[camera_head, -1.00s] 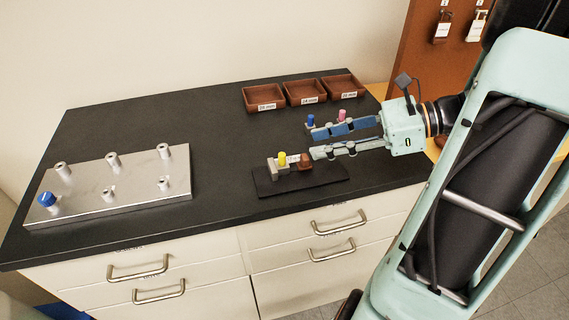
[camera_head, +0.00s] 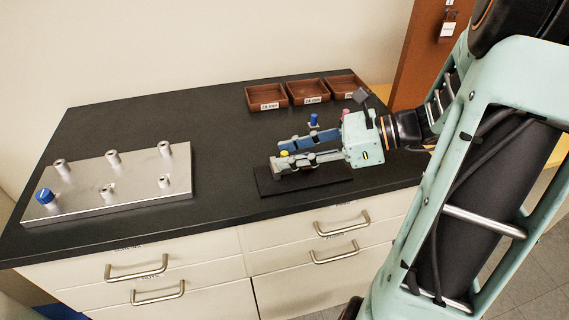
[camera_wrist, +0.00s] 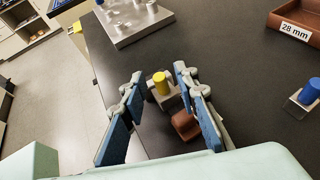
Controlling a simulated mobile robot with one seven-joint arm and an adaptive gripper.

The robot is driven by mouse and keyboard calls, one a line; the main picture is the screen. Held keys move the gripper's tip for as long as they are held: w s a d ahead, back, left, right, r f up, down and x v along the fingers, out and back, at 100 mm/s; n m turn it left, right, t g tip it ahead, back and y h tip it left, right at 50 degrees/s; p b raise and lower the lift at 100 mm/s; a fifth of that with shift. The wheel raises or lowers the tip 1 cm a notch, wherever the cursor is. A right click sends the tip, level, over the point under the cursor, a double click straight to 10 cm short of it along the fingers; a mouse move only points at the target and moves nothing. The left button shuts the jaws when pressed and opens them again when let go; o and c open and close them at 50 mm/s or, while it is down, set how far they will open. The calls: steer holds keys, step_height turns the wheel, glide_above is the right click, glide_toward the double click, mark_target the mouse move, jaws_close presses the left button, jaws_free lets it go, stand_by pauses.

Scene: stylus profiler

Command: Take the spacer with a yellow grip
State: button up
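The spacer with a yellow grip (camera_wrist: 160,84) stands upright on the dark mat, its pale block base partly hidden by my gripper. In the head view only its yellow top (camera_head: 285,153) shows clearly. My gripper (camera_wrist: 158,76) is open and low over the mat. In the wrist view the yellow grip appears between its two blue-padded fingers, near the tips, closer to the right finger. I cannot tell whether either finger touches it. My gripper also shows in the head view (camera_head: 280,156), reaching in from the right.
A brown block (camera_wrist: 185,124) lies on the mat (camera_head: 320,181) beside the right finger. A blue-gripped piece (camera_head: 314,120) stands behind my gripper. A metal plate with posts (camera_head: 130,188) is at left. Brown trays, one labelled 28 mm (camera_wrist: 297,28), line the back. The counter's middle is clear.

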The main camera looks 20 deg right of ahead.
mark_target(292, 171)
jaws_close()
steer(key=shift+r, duration=0.1)
steer(key=shift+r+p, duration=0.65)
steer(key=shift+p, duration=0.05)
step_height(292, 171, up, 3)
steer(key=p, duration=0.2)
steer(key=shift+s+f+p, duration=0.1)
steer(key=shift+f+p, duration=0.1)
steer(key=shift+p, duration=0.1)
steer(key=s+d+r+p, duration=0.3)
steer(key=s+r+p, duration=0.6)
steer(key=s+p, duration=0.2)
steer(key=shift+s, duration=1.25)
